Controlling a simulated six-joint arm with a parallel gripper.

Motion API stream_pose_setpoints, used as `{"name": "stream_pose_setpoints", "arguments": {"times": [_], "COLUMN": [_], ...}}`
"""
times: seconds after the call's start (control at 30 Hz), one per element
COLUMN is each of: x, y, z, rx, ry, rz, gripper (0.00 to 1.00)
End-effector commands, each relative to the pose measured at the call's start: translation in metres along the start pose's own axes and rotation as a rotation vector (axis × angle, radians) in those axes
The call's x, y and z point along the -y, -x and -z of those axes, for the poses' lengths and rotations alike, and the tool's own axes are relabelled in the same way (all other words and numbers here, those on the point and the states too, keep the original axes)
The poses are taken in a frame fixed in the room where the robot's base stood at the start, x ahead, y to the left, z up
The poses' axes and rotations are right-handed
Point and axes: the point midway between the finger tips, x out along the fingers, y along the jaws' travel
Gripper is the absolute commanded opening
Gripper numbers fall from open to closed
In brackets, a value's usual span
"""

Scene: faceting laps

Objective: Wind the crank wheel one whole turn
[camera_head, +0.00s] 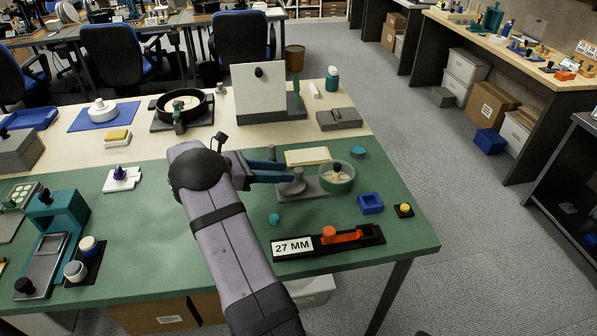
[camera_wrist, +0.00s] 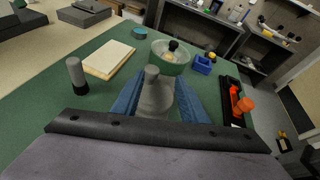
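A green-rimmed round dish (camera_head: 322,187) with a black knob (camera_head: 337,167) inside stands on a grey base plate. It also shows ahead of the fingers in the wrist view (camera_wrist: 168,66). On the same base, nearer my gripper, is a grey round part (camera_head: 291,189) with an upright post; it shows in the wrist view (camera_wrist: 155,95) too. I cannot tell for sure which of these is the crank wheel. My gripper (camera_head: 288,174) has its blue fingers on either side of the grey post. Whether they press on it is not clear.
A cream block (camera_head: 307,156) lies behind the base. A blue open box (camera_head: 370,203) and a yellow button (camera_head: 404,209) stand to the right. In front is a black tray (camera_head: 290,250) labelled 27 MM with an orange slider (camera_head: 342,235). A grey cylinder (camera_wrist: 77,75) stands left in the wrist view.

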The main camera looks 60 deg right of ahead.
Motion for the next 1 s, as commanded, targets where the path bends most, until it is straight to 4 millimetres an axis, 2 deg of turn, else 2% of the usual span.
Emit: {"name": "stream_pose_setpoints", "arguments": {"times": [0.03,0.13,0.47,1.0], "x": [-0.008,-0.013,-0.013,-0.015], "y": [0.001,0.001,-0.006,-0.066], "z": [0.001,0.004,0.003,0.005], "rx": [-0.014,-0.029,-0.029,-0.028], "ry": [-0.046,-0.100,-0.126,-0.124], "rz": [-0.027,-0.047,-0.043,-0.042], "gripper": [0.39,0.39,0.39,0.39]}}
